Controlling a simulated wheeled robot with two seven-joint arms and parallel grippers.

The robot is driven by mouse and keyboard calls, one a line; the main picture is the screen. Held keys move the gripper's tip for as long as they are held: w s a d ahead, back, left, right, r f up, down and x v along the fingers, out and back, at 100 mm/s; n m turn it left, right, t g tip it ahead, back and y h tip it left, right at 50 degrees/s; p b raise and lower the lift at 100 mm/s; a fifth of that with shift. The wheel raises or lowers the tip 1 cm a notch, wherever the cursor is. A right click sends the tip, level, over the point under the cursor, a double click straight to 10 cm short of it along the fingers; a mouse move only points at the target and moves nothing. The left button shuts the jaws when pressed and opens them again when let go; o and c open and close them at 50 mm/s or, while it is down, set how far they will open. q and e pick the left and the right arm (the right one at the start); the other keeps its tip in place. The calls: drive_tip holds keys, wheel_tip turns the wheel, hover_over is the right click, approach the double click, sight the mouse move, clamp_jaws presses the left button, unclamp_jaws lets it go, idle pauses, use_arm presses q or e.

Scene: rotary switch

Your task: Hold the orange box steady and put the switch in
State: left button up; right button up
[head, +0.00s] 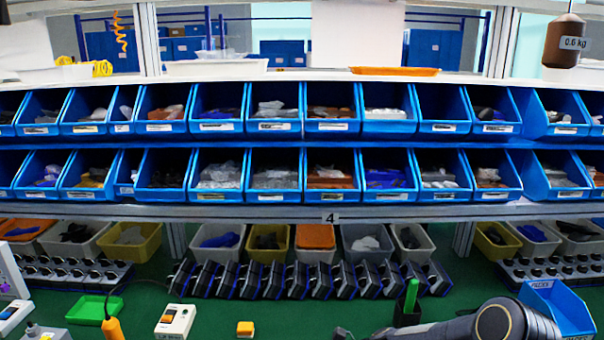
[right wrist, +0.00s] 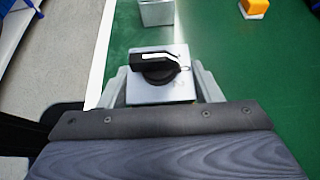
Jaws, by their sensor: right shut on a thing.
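The orange box (head: 245,328) sits on the green work surface at the bottom of the head view. A small orange block with a pale underside (right wrist: 254,8), which looks like the same box, shows at the top right of the right wrist view. My right gripper (right wrist: 162,88) is shut on the switch (right wrist: 160,72), a black rotary knob with a white line on a pale square plate. The grey fingers sit on either side of it. The box is apart from the held switch. In the head view my right arm enters at the bottom right. My left gripper is not in view.
A grey block (right wrist: 157,12) stands ahead of the switch, near the table edge. A white button box (head: 175,320), an orange-handled tool (head: 111,326) and a green tray (head: 94,309) lie left of the orange box. A row of dark switches (head: 310,280) and blue bins stand behind.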

drive_tip(key=shift+r, duration=0.2)
drive_tip(key=shift+r+p, duration=3.1)
drive_tip(key=shift+r, duration=1.25)
drive_tip(key=shift+c, duration=0.3)
